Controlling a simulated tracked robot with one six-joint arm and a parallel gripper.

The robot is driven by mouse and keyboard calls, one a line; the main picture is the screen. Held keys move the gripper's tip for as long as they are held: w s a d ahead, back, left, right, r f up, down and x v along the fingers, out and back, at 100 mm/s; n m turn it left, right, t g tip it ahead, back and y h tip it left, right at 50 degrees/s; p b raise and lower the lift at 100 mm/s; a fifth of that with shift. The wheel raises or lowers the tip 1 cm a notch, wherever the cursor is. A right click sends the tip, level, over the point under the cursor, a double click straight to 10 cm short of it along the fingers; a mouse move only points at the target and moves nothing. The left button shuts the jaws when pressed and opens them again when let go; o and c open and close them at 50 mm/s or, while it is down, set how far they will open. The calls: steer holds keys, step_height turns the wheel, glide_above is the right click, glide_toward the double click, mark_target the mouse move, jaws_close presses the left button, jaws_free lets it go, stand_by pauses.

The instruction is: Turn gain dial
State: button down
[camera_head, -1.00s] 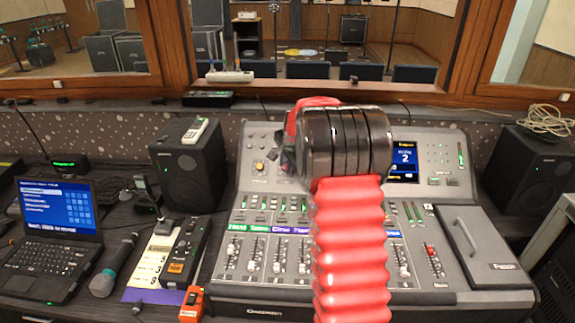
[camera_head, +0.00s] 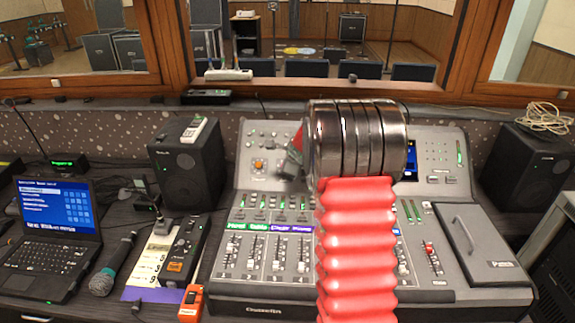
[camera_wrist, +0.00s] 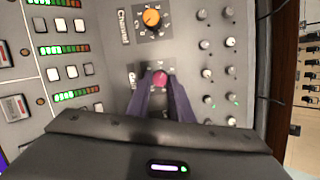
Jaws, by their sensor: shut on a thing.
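The mixing console (camera_head: 250,205) stands on the desk under the window. In the wrist view a small red-pink dial (camera_wrist: 160,78) sits on a dark square plate with a partly hidden label. My gripper (camera_wrist: 161,84) is shut on this dial, with one dark finger on each side of it. An orange dial (camera_wrist: 152,17) on a numbered dark plate, labelled "Channel", is apart from the fingers; it also shows in the head view (camera_head: 258,164). In the head view my gripper (camera_head: 288,170) is at the console's upper panel, partly hidden by my arm, which also hides the held dial.
Rows of small grey knobs (camera_wrist: 206,73) stand beside the held dial. Lit meters and square buttons (camera_wrist: 72,72) lie on the other side. Faders (camera_head: 278,255) fill the console's front. A laptop (camera_head: 55,235), microphone (camera_head: 112,265) and speakers (camera_head: 187,165) stand around the console.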

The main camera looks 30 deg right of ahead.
steer(key=shift+s+a+f+m+t+h, duration=0.1)
steer(key=shift+f+m+t+h, duration=0.05)
steer(key=shift+m, duration=0.55)
steer(key=shift+s+a+f+m+t+h, duration=0.1)
steer(key=shift+f+m+t+h, duration=0.05)
steer(key=shift+m, duration=0.55)
steer(key=shift+a+f+m+h, duration=0.1)
steer(key=shift+m+h, duration=0.3)
steer(key=shift+m, duration=1.5)
steer(key=c, duration=1.6)
jaws_free()
steer(key=shift+r, duration=0.2)
steer(key=shift+r, duration=0.1)
steer(key=shift+s+r, duration=0.35)
steer(key=shift+f+v, duration=0.25)
steer(key=shift+v, duration=6.05)
steer(key=shift+s+a, duration=0.1)
steer(key=shift+s, duration=0.1)
